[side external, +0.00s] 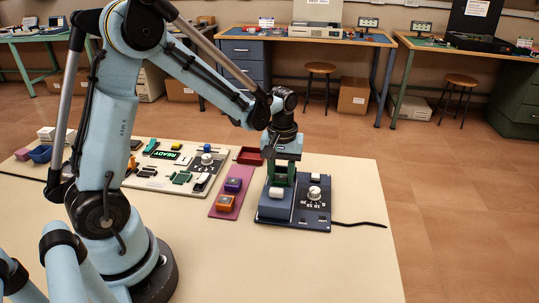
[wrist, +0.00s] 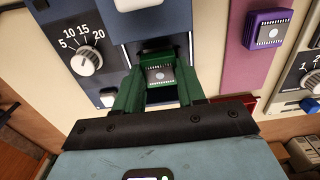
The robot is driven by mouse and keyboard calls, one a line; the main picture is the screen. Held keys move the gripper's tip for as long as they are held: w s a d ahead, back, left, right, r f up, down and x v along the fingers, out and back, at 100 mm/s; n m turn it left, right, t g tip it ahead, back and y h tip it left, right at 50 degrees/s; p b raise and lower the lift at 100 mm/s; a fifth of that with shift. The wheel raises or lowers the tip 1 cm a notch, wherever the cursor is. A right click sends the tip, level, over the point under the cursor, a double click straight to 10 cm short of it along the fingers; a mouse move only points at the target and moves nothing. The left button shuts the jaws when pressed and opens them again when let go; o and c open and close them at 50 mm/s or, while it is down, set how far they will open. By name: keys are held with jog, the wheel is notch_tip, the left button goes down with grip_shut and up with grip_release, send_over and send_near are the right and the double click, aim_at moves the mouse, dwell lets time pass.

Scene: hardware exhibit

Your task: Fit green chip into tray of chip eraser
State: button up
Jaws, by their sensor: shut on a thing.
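The green chip (wrist: 160,75), a dark-faced square with pale pin marks and a round centre spot, sits between the green fingers of my gripper (wrist: 159,84) in the wrist view. The gripper is shut on it. In the side view my gripper (side external: 281,174) points down over the back left part of the chip eraser (side external: 300,212), a dark blue box with a white dial (side external: 314,193). In the wrist view the dial (wrist: 88,62) is left of the chip. The tray is largely hidden by chip and fingers; I cannot tell whether the chip touches it.
A red bin (side external: 248,155) stands behind. A panel with a READY display (side external: 173,155) lies further left. The table right of the eraser is clear except for a black cable (side external: 360,224).

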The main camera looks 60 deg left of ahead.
jog(key=shift+f, duration=0.45)
dwell(0.4)
jog(key=o, duration=1)
jog(key=shift+o, duration=0.4)
jog(key=o, duration=0.3)
jog(key=shift+r, duration=3.75)
